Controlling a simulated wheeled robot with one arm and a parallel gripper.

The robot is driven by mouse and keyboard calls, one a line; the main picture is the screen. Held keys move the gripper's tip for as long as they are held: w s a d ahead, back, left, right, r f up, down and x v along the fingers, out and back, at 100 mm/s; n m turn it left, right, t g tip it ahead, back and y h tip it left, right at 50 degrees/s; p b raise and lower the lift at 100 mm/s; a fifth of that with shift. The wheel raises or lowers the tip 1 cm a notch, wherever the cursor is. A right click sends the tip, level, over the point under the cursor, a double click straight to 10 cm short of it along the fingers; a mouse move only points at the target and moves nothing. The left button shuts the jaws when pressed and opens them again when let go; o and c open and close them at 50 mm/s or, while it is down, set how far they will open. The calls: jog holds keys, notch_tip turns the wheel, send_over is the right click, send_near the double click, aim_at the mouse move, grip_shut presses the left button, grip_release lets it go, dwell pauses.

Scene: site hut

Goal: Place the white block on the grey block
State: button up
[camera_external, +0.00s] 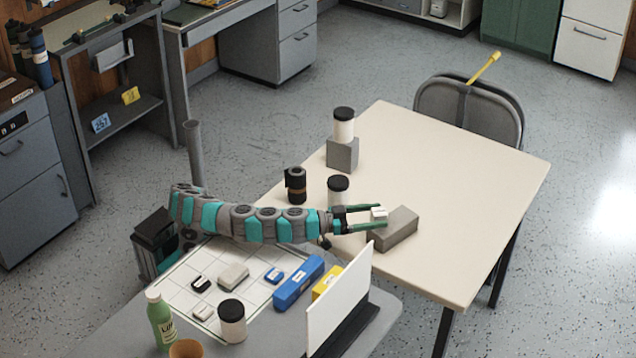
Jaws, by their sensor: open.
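The small white block (379,213) is at the left end of the long grey block (398,231), which lies on the cream table. It appears to rest on the grey block's top, though a small gap beneath it cannot be ruled out. My gripper (383,218) reaches in from the left with its green fingers open, one on either side of the white block. The near finger hides part of the white block's lower side and of the grey block.
A grey cube (343,155) bears a black-lidded jar (344,128). Another jar (338,188) and a dark canister (295,185) stand near my arm. A white upright panel (340,300) rises in front. The table's (460,190) right side is clear.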

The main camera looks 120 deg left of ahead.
aim_at(372, 214)
jog(key=shift+a+f+p, duration=0.2)
jog(key=shift+a+p, duration=0.2)
jog(key=shift+a, duration=0.05)
jog(key=v, duration=0.5)
jog(key=shift+d+r, duration=0.2)
jog(key=shift+r, duration=0.15)
notch_tip(372, 214, up, 7)
jog(key=p, duration=0.1)
jog(key=shift+r, duration=0.2)
